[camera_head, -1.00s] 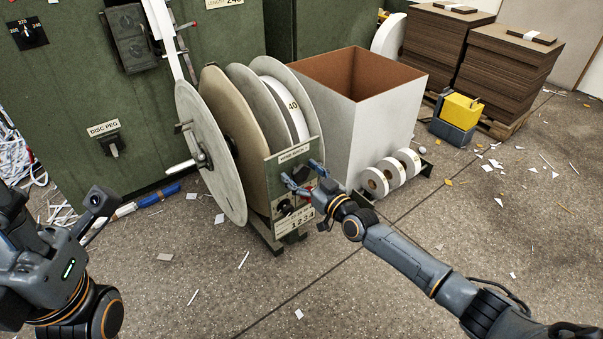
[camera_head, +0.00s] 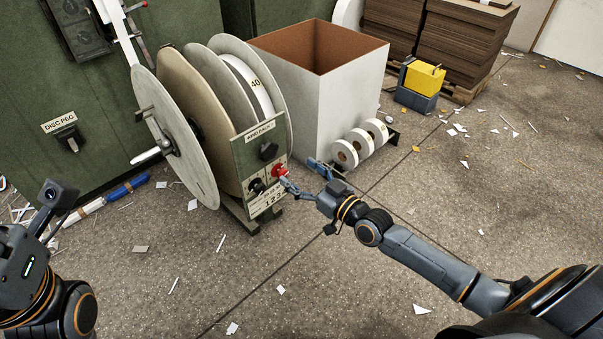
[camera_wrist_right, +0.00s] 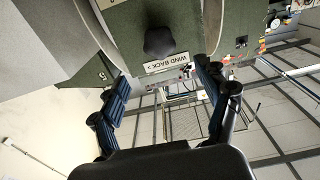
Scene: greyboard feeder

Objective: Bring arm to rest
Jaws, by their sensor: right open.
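My right arm reaches in from the lower right of the head view. Its gripper (camera_head: 300,174) is open and empty, at the right side of the reel stand's green control panel (camera_head: 245,153). The panel bears a black knob (camera_head: 268,151), a red button (camera_head: 279,170) and a second black knob. In the right wrist view the spread fingers (camera_wrist_right: 162,80) hold nothing, and the black knob (camera_wrist_right: 159,41) above a "WIND BACK" label shows beyond them. My left arm is at the left edge; its gripper fingers are out of the picture.
A large reel (camera_head: 178,140) stands left of the panel. A tall open box (camera_head: 340,100) and several white rolls (camera_head: 345,153) on a low rack are behind the gripper. A yellow and grey case (camera_head: 416,101) stands further right. The floor in front is open, with paper scraps.

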